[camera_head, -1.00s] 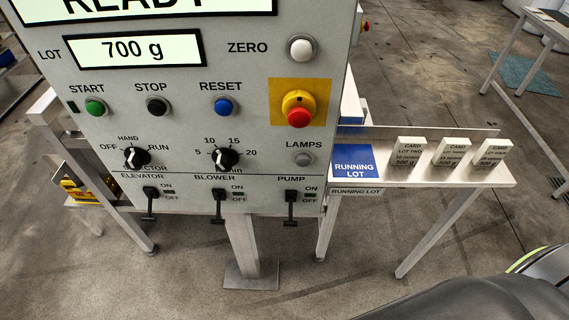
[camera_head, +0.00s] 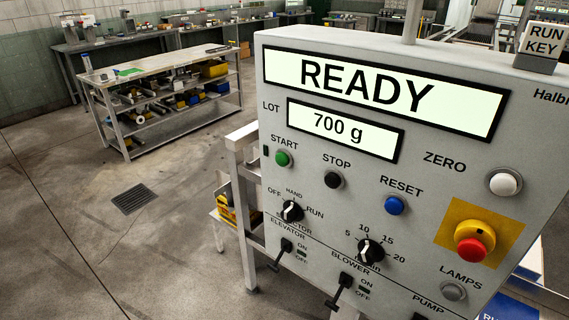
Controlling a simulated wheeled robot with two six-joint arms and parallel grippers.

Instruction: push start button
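The green START button (camera_head: 283,158) sits at the left of the grey control panel (camera_head: 440,185), under the LOT window. The black STOP button (camera_head: 333,180) and blue RESET button (camera_head: 394,205) are to its right. The upper display (camera_head: 375,88) reads READY and the LOT window (camera_head: 343,131) reads 700 g. The selector knob (camera_head: 292,211) is below START; which mark it points at is hard to tell. Nothing covers the START button. Neither of my grippers is in view.
A red emergency knob (camera_head: 471,248) on yellow and a white ZERO button (camera_head: 504,183) are at the panel's right. A RUN KEY block (camera_head: 541,48) stands on top. A workbench (camera_head: 160,70) stands at the back left. The floor left of the panel is mostly clear.

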